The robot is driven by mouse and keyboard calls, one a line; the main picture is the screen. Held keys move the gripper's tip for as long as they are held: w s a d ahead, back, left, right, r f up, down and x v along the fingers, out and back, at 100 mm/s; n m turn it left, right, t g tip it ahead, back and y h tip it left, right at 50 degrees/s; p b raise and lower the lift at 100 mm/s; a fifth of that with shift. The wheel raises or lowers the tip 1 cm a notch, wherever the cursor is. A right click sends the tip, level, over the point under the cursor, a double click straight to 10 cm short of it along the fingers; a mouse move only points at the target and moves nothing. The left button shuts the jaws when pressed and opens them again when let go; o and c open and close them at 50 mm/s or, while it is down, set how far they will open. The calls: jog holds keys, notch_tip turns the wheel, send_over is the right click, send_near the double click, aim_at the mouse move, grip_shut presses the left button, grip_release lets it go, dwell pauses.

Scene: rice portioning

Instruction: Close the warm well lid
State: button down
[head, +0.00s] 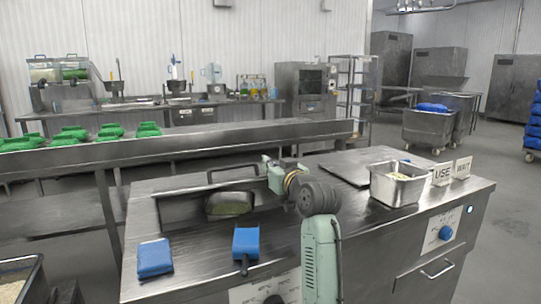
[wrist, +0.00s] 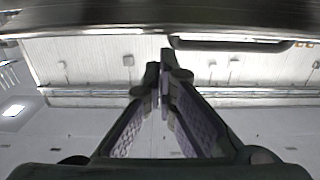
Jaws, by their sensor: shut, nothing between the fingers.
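The warm well lid (head: 180,206) is a grey metal panel on the left half of the steel counter. It looks raised and tilted, with a dark bar handle (head: 232,167) along its top. A pan with greenish contents (head: 230,205) shows below the handle. My gripper (head: 266,159) is near the right end of the handle, partly hidden by my own arm. In the wrist view my gripper (wrist: 162,75) is shut and empty. A metal panel (wrist: 100,20) crosses the top of that view, with a dark handle-like bar (wrist: 230,44); contact cannot be told.
A blue block (head: 154,258) and a blue-headed tool (head: 246,242) lie at the counter's front left. A steel pan (head: 397,184) stands at the right, beside USE (head: 442,174) and WAIT (head: 462,168) signs. A flat dark panel (head: 352,168) lies behind my arm.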

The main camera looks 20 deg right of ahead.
jog(key=shift+s+f, duration=0.1)
jog(key=shift+f, duration=0.2)
jog(key=f+b, duration=0.1)
jog(key=f, duration=0.1)
jog(key=s+f+b, duration=0.1)
jog(key=shift+s+f, duration=0.2)
jog(key=shift+f, duration=0.15)
jog(key=shift+r, duration=0.1)
